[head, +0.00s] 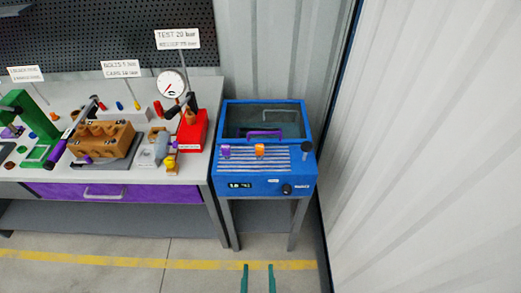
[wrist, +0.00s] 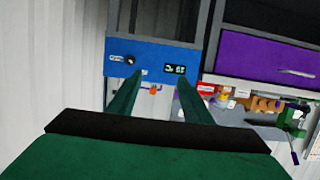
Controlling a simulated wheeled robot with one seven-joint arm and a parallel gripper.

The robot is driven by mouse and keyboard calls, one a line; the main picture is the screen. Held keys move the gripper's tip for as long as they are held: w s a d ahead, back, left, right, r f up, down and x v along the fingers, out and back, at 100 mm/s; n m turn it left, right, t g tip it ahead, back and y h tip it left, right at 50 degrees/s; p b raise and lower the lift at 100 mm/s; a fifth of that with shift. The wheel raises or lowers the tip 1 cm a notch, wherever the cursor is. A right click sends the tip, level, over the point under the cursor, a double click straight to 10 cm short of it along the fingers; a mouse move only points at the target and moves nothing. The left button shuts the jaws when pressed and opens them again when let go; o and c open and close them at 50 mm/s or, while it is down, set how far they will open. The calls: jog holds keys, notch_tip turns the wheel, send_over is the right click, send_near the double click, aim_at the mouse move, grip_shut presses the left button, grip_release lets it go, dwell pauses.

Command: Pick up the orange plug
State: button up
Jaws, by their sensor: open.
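An orange plug (head: 260,150) sits on the striped ledge at the front of the blue machine (head: 262,184). A purple piece (head: 225,152) sits to its left on the same ledge. In the wrist view, which is upside down, the orange plug (wrist: 153,91) shows small between the fingers, beyond the machine's blue front. My gripper (head: 258,268) is open and empty, well short of the machine in the head view. Its two green fingers (wrist: 160,77) are spread apart in the wrist view.
Left of the machine stands a workbench (head: 205,165) with a purple drawer, a red gauge stand (head: 192,133), a brown block and several small parts. A black knob (head: 305,148) stands at the machine's right corner. A pale wall (head: 430,150) rises on the right. The floor in front is clear.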

jog(key=w, duration=0.9)
jog(key=g, duration=0.1)
send_near(259, 153)
jog(key=x, duration=0.6)
jog(key=shift+a+f, duration=0.15)
jog(key=shift+d+x, duration=0.15)
jog(key=shift+x, duration=1.25)
jog(key=shift+d+x, duration=0.15)
jog(key=shift+x, duration=1.2)
grip_shut()
